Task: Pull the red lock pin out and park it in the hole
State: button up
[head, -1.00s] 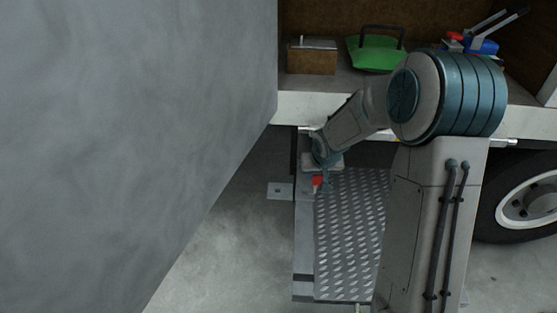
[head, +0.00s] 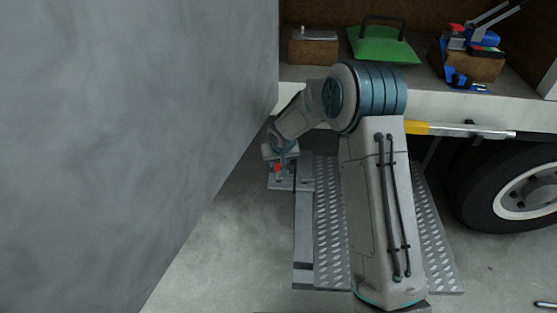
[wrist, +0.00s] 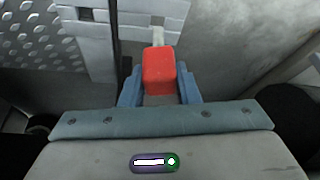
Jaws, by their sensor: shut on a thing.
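The red lock pin shows as a red block (wrist: 158,72) between the blue fingers of my gripper (wrist: 159,80) in the wrist view. A short pale shaft sticks out past the red head, toward a grey plate (wrist: 100,15). In the head view the red pin (head: 278,168) is at my gripper (head: 279,160), over or beside a small grey bracket plate (head: 281,184) left of the tread step.
The tread-plate step (head: 328,225) lies right of the pin, partly behind my arm. A large grey panel (head: 130,130) fills the left. The truck bed above holds a brown box (head: 313,50), a green bag (head: 383,47) and blue tools. A wheel (head: 525,190) stands at right.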

aim_at(278, 173)
jog(key=shift+f+b, duration=2.05)
jog(key=shift+f, duration=0.65)
jog(key=shift+f, duration=0.15)
jog(key=o, duration=1.1)
jog(key=shift+c, duration=0.2)
jog(key=s+d+r+h+p, duration=0.1)
jog(key=s+d+r+p, duration=0.35)
jog(key=r, duration=0.65)
jog(key=s+d+r+m+p, duration=0.1)
jog(key=s+d+r+p, duration=0.4)
jog(key=r, duration=0.6)
jog(key=s+d+r+h+p, duration=0.1)
jog(key=s+d+r+p, duration=0.25)
jog(key=s+r, duration=0.6)
jog(key=s+d+r+m+p, duration=0.1)
jog(key=s+d+r+p, duration=0.1)
jog(key=s+r+p, duration=0.3)
jog(key=s+d+r+g+y+p, duration=0.1)
jog(key=s+d+r+p, duration=0.2)
jog(key=s+r+p, duration=0.3)
jog(key=s+r, duration=0.4)
jog(key=shift+r+m, duration=0.3)
jog(key=shift+m, duration=0.1)
